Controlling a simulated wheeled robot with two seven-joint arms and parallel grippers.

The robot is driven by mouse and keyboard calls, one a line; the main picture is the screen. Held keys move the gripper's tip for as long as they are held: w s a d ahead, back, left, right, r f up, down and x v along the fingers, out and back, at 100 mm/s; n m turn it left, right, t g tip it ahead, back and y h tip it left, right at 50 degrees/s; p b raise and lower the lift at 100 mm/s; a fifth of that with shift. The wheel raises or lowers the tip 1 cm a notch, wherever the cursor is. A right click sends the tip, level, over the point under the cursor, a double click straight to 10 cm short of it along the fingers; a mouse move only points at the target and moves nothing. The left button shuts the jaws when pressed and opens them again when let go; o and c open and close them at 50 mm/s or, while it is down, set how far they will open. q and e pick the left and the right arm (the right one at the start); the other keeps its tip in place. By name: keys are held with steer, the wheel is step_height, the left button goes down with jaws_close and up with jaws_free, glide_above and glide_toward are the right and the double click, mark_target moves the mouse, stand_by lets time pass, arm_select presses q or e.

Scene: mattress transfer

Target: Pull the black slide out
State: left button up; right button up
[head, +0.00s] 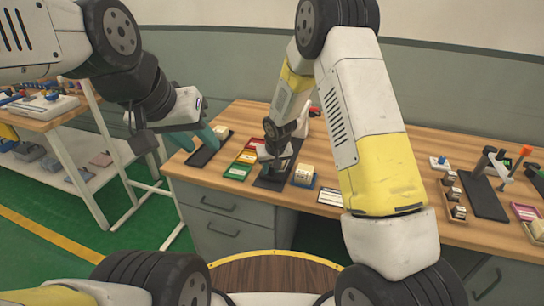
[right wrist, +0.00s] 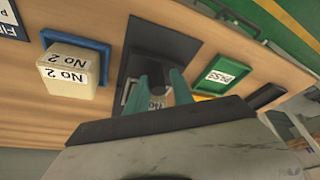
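A dark plate (head: 271,183) lies on the wooden workbench, and a black upright part, which looks like the black slide (right wrist: 150,66), stands on it in the right wrist view. My right gripper (head: 272,157) is low over this plate. In the right wrist view its two teal fingers (right wrist: 157,78) are apart, with the black part between or just beyond their tips; I cannot tell if they press on it. A pale label shows between the fingers. My left gripper (head: 194,138) has teal fingers spread apart and hangs at the bench's left end, apart from the slide.
A cream block marked No 2 (right wrist: 75,70) sits by a blue tray (right wrist: 95,45) beside the dark plate. A green PASS tray (right wrist: 220,76) is on the other side. Another black tray (head: 203,157) is at the bench's left. Stamps and a stand (head: 482,195) are at the right.

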steer(key=v, duration=0.7)
steer(key=shift+r, duration=0.4)
steer(key=shift+s, duration=0.15)
steer(key=s+d+r+m, duration=0.1)
steer(key=s+d+r, duration=0.2)
steer(key=r, duration=0.3)
steer(key=s+d+r+t, duration=0.1)
steer(key=s+d+r, duration=0.2)
steer(key=r, duration=0.2)
steer(key=s+d+r+m, duration=0.1)
steer(key=s+d+r, duration=0.2)
steer(key=r, duration=0.3)
steer(key=s+d+r, duration=0.2)
steer(key=s+r, duration=0.1)
steer(key=s, duration=0.7)
steer(key=s+d+r+t+y, duration=0.1)
steer(key=s+d+r, duration=0.2)
steer(key=s, duration=0.7)
steer(key=shift+d+r+m, duration=0.3)
steer(key=shift+d+r, duration=0.05)
steer(key=shift+r, duration=0.25)
steer(key=shift+w, duration=0.1)
